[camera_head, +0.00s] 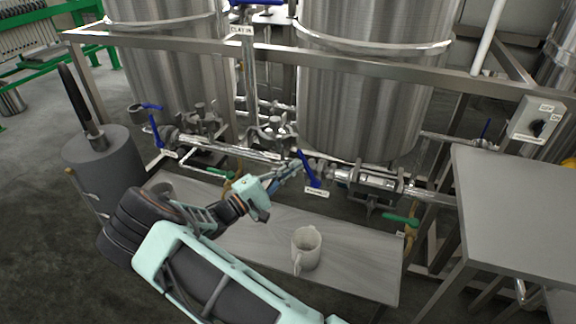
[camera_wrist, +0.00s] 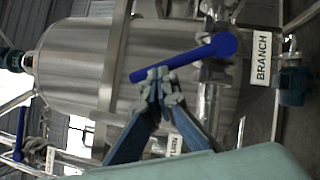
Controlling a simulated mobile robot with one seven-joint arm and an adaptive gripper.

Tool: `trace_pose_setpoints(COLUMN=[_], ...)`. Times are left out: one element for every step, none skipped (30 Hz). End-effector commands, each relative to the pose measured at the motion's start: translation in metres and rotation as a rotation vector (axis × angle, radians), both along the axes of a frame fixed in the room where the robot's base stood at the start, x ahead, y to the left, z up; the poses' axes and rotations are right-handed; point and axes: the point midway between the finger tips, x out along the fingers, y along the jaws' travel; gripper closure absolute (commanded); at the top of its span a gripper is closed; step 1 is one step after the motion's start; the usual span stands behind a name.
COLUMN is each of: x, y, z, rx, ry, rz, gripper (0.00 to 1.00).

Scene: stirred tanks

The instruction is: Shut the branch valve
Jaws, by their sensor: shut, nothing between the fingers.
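The branch valve's blue lever (camera_head: 309,170) is in the middle of the head view, on the pipework below the right tank, with a small white tag (camera_head: 317,192) under it. In the wrist view the lever (camera_wrist: 190,58) runs slantwise from a round hub at upper right, beside a white BRANCH label (camera_wrist: 261,58). My gripper (camera_head: 292,167) is just left of the lever in the head view. In the wrist view its shut fingertips (camera_wrist: 158,82) are at the lever's free end; I cannot tell whether they touch it. Nothing is between the fingers.
Two steel tanks (camera_head: 370,80) stand behind a metal frame rail (camera_head: 270,48). Another blue lever (camera_head: 155,131) is at left. A white mug (camera_head: 306,248) stands on the low bench (camera_head: 350,262). A grey table (camera_head: 520,210) and a switch box (camera_head: 537,120) are at right.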

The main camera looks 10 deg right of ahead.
Motion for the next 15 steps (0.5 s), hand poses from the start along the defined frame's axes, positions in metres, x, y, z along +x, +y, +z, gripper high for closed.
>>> trace_pose_setpoints(x=[-0.002,-0.003,-0.004,-0.005,-0.006,-0.007,-0.008,-0.009,-0.01,-0.01,-0.011,-0.012,-0.012,-0.013,-0.013], y=[-0.004,-0.006,-0.008,-0.01,-0.011,-0.013,-0.014,-0.016,-0.018,-0.019,-0.02,-0.022,-0.023,-0.023,-0.024], z=[0.008,0.01,0.011,0.012,0.013,0.014,0.015,0.015,0.017,0.017,0.017,0.018,0.018,0.018,0.019], rx=[0.036,0.059,0.086,0.107,0.126,0.152,0.169,0.186,0.207,0.222,0.236,0.252,0.263,0.275,0.287], ry=[-0.022,-0.035,-0.051,-0.063,-0.074,-0.089,-0.099,-0.108,-0.121,-0.129,-0.137,-0.147,-0.153,-0.16,-0.167], rz=[-0.004,-0.003,-0.003,-0.004,-0.004,-0.004,-0.004,-0.003,-0.004,-0.003,-0.003,-0.004,-0.004,-0.003,-0.003], gripper=[1.0,1.0,1.0,1.0,1.0,1.0,1.0,1.0,1.0,1.0,1.0,1.0,1.0,1.0,1.0])
